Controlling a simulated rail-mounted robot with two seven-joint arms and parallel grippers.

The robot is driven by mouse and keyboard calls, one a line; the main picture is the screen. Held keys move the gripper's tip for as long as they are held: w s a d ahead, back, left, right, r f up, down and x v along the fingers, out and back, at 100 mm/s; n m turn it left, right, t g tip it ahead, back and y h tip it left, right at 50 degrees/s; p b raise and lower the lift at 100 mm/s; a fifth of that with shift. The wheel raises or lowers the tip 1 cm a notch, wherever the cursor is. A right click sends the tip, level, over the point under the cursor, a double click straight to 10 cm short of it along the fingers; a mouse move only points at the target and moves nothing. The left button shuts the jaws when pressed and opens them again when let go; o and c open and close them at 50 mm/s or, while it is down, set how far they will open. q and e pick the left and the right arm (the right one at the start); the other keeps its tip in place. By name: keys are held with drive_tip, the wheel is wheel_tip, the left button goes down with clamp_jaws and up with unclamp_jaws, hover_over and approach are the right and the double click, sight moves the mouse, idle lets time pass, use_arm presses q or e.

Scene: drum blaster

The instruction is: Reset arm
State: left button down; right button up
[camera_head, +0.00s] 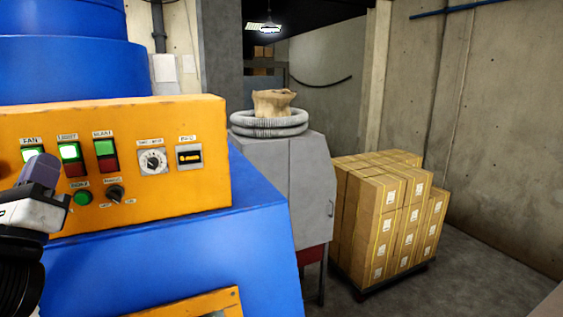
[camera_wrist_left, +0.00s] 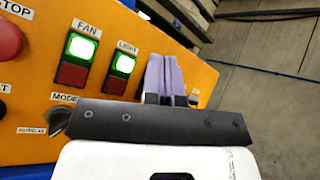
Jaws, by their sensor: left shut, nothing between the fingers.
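My left gripper (camera_head: 42,170) is at the left edge of the head view, in front of the left part of the orange control panel (camera_head: 215,125). In the left wrist view its purple-grey fingers (camera_wrist_left: 166,76) are shut together with nothing between them, beside the LIGHT switch (camera_wrist_left: 121,72). I cannot tell if they touch the panel. The FAN switch (camera_wrist_left: 77,58) and the LIGHT switch both glow green on top. My right gripper is not in view.
The panel is on a big blue machine (camera_head: 180,270). It also carries a dial (camera_head: 152,161), a small display (camera_head: 189,157) and a green button (camera_head: 82,198). A grey cabinet (camera_head: 275,185) with a coiled hose (camera_head: 268,124) and stacked cartons (camera_head: 385,220) stand right. Open floor lies at lower right.

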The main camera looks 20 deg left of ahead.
use_arm(q)
wheel_tip(320, 180, down, 14)
drive_tip(key=w+d+f+n+g, duration=0.15)
drive_tip(key=n+g, duration=0.65)
drive_tip(key=n, duration=1.7)
drive_tip(key=s+d+f+g+h, duration=0.15)
drive_tip(key=d+f, duration=0.25)
drive_tip(key=f, duration=0.4)
drive_tip(key=s+d+f+g+h+p, duration=0.1)
drive_tip(key=d+f+g+h, duration=0.15)
drive_tip(key=d+f, duration=0.45)
drive_tip(key=s+d+f+g+h, duration=0.1)
drive_tip(key=d+f+g+h, duration=0.15)
drive_tip(key=f, duration=0.75)
drive_tip(key=s+d+f+g+h+p, duration=0.1)
drive_tip(key=s+d+f+g, duration=0.2)
drive_tip(key=s+f, duration=0.6)
drive_tip(key=s+d+f+g+h, duration=0.2)
drive_tip(key=s+d+f, duration=0.3)
drive_tip(key=s+f, duration=0.5)
drive_tip(key=shift+s+f+n+g+p, duration=0.2)
drive_tip(key=shift+s+n+g+p, duration=0.2)
drive_tip(key=shift+s+g, duration=0.55)
